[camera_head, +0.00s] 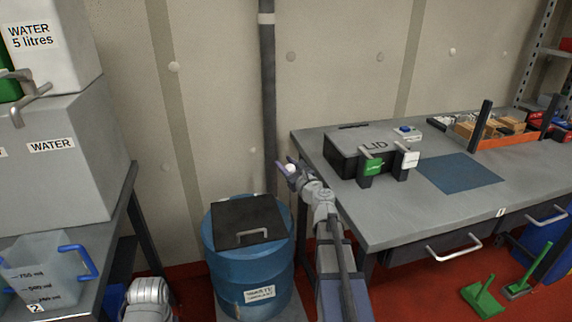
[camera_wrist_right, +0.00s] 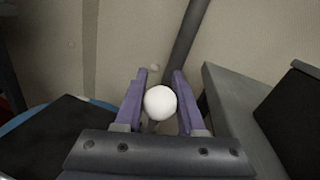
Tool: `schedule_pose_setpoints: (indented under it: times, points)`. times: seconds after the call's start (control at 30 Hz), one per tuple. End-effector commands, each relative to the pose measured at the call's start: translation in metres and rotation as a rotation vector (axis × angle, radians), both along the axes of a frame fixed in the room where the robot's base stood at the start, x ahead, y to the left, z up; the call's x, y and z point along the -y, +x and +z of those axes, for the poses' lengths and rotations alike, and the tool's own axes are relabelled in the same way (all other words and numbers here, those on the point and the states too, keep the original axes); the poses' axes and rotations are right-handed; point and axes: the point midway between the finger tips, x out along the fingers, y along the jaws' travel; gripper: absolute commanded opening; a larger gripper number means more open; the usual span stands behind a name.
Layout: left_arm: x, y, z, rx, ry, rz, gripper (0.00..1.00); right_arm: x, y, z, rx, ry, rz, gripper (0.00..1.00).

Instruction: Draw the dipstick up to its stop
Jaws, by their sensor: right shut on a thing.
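A white ball-shaped knob (camera_head: 289,167), which looks like the top of the dipstick, is held at my right gripper (camera_head: 286,168). In the right wrist view the same knob (camera_wrist_right: 160,102) sits between the two purple fingers of my right gripper (camera_wrist_right: 160,76), which is shut on it. A short bit of grey shows just under the knob; the rest of the dipstick's stem is hidden. The gripper is in the air between the blue waste drum and the table. My left gripper is out of view.
The blue waste drum (camera_head: 222,280) has a dark lid (camera_head: 240,218) with a handle. A grey table (camera_head: 390,228) at right bears a dark LID box (camera_head: 342,155), a blue mat (camera_head: 460,173) and an orange tray (camera_head: 500,141). A dark pipe (camera_head: 268,100) runs down the wall behind.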

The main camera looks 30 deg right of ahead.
Motion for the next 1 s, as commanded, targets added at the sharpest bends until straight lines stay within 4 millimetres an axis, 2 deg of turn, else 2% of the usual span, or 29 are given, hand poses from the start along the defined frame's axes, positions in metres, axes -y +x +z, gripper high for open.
schedule_pose_setpoints:
  times: [0.3, 0.33, 0.57, 0.87, 1.0]
  points:
    - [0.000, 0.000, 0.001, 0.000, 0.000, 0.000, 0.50, 0.002, 0.002, 0.002, 0.004, 0.008, -0.003, 0.00]
    - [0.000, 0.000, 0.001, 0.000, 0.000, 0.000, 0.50, 0.002, 0.002, 0.002, 0.004, 0.008, -0.003, 0.42]
    - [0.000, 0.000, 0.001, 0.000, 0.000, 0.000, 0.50, 0.001, 0.001, 0.001, 0.003, 0.006, -0.003, 0.68]
    - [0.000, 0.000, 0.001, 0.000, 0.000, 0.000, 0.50, 0.001, 0.000, 0.001, 0.003, 0.005, -0.002, 0.69]
    - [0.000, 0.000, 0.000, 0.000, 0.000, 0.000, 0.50, 0.000, -0.008, 0.001, 0.003, 0.004, -0.002, 0.69]
